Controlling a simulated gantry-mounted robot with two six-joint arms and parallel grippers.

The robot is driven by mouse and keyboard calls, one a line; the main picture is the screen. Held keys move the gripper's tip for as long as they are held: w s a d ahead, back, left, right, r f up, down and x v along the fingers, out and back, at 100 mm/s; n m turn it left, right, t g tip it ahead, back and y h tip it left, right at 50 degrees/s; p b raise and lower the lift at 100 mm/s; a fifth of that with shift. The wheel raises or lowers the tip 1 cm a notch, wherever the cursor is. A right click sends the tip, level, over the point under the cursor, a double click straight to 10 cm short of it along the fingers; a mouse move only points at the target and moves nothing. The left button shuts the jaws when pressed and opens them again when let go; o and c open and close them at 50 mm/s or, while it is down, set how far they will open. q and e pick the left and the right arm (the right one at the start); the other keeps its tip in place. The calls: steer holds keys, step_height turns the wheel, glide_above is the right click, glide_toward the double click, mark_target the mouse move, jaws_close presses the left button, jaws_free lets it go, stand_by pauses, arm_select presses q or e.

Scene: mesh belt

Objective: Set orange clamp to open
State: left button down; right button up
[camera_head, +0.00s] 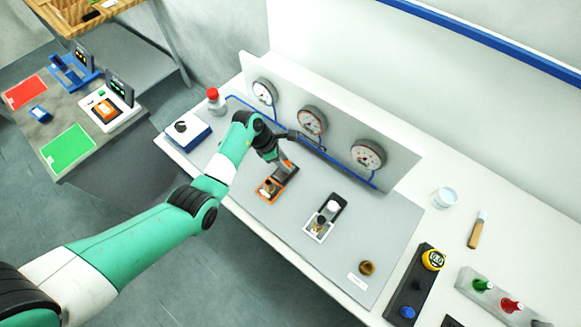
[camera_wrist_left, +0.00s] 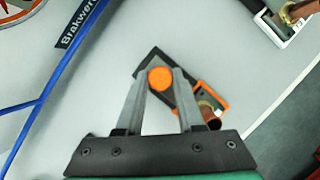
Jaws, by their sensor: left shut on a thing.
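The orange clamp (camera_head: 268,191) sits on the grey panel, with an orange frame, a dark base and a copper-coloured piece at its near end. In the left wrist view its orange frame (camera_wrist_left: 222,104) and round orange knob (camera_wrist_left: 160,79) show. My left gripper (camera_head: 284,163) reaches down over the clamp's far end. In the left wrist view my left gripper (camera_wrist_left: 160,76) has its fingertips on either side of the orange knob, shut on it. The fingers hide part of the dark base. My right gripper is out of view.
A white-framed clamp (camera_head: 320,229) sits to the right on the same panel. Several gauges (camera_head: 311,121) and a blue pipe (camera_head: 325,156) run behind. A brass piece (camera_head: 367,268) stands at the panel's near right. A red-capped bottle (camera_head: 214,101) stands at the left.

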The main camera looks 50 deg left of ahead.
arm_select(q)
steer(key=shift+w, duration=0.1)
steer(key=c, duration=0.9)
jaws_free()
steer(key=o, duration=0.4)
steer(key=shift+w, duration=0.2)
steer(key=shift+s, duration=0.1)
steer(key=p+v, duration=0.3)
steer(key=v, duration=0.8)
steer(key=shift+s+a+r, duration=0.1)
steer(key=shift+a+r, duration=0.05)
steer(key=shift+r, duration=0.1)
